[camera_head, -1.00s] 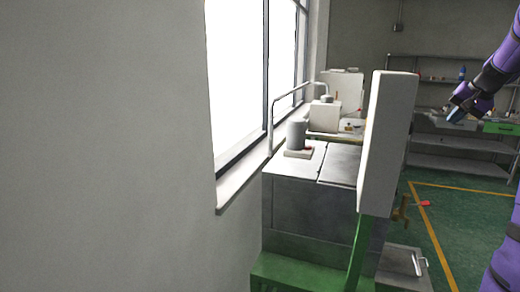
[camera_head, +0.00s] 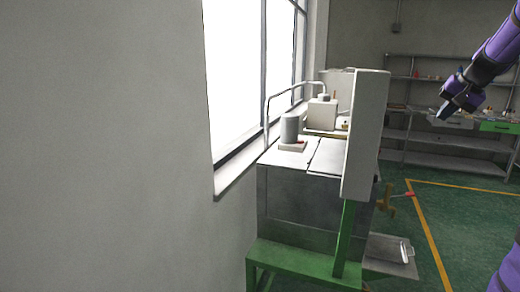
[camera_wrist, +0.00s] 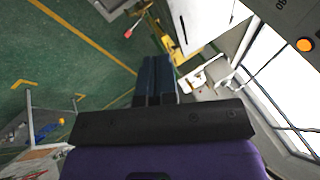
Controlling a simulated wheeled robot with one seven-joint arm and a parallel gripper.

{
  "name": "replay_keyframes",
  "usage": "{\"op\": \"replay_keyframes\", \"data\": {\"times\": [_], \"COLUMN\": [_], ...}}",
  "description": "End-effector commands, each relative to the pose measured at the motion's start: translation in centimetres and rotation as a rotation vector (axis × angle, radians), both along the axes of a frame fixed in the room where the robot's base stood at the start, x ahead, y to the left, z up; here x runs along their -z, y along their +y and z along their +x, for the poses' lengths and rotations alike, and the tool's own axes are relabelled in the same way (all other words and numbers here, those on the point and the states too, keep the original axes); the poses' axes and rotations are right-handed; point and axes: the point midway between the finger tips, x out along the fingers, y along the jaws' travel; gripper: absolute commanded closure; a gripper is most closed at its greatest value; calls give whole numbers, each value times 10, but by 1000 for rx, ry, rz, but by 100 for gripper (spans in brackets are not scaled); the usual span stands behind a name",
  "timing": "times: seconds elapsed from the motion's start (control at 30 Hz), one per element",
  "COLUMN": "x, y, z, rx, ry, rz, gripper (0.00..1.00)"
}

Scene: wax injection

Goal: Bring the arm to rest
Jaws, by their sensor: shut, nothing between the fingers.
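My purple arm with its dark gripper (camera_head: 443,112) hangs in the air at the upper right of the head view, in front of the far shelving as seen from there. In the wrist view my gripper (camera_wrist: 155,62) shows two dark blue fingers close together, shut with nothing held between them. The fingers point over green floor near the machine's brass valve and red-tipped handle. My gripper appears to touch nothing.
A grey wax machine (camera_head: 300,205) on a green frame (camera_head: 300,262) stands by the window, with a white upright panel (camera_head: 366,135). A valve with a red handle (camera_head: 410,194) sticks out to its right. Metal shelving (camera_head: 450,165) is at the back. Green floor is open between.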

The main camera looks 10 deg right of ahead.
Motion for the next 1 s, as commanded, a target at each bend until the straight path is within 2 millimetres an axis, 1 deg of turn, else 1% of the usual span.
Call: {"op": "replay_keyframes", "data": {"times": [0.03,0.17,0.27,0.37,0.4,0.47,0.5,0.57,0.6,0.67,0.7,0.77,0.8,0.87,0.9,1.0], "x": [-4,-11,-17,-23,-25,-26,-26,-25,-23,-20,-18,-13,-9,-3,2,16], "y": [13,47,81,124,143,170,186,210,226,247,260,279,290,306,315,333], "z": [-1,-8,-17,-31,-39,-53,-62,-77,-88,-105,-116,-134,-147,-165,-178,-208], "rx": [-16,-60,-103,-162,-190,-229,-255,-295,-321,-361,-388,-426,-451,-490,-515,-574], "ry": [0,8,16,23,27,33,35,39,41,42,43,43,42,39,37,29], "rz": [-6,-25,-45,-75,-90,-111,-127,-151,-166,-194,-212,-238,-257,-287,-306,-356], "gripper": [100,100,100,100,100,100,100,100,100,100,100,100,100,100,100,100]}}
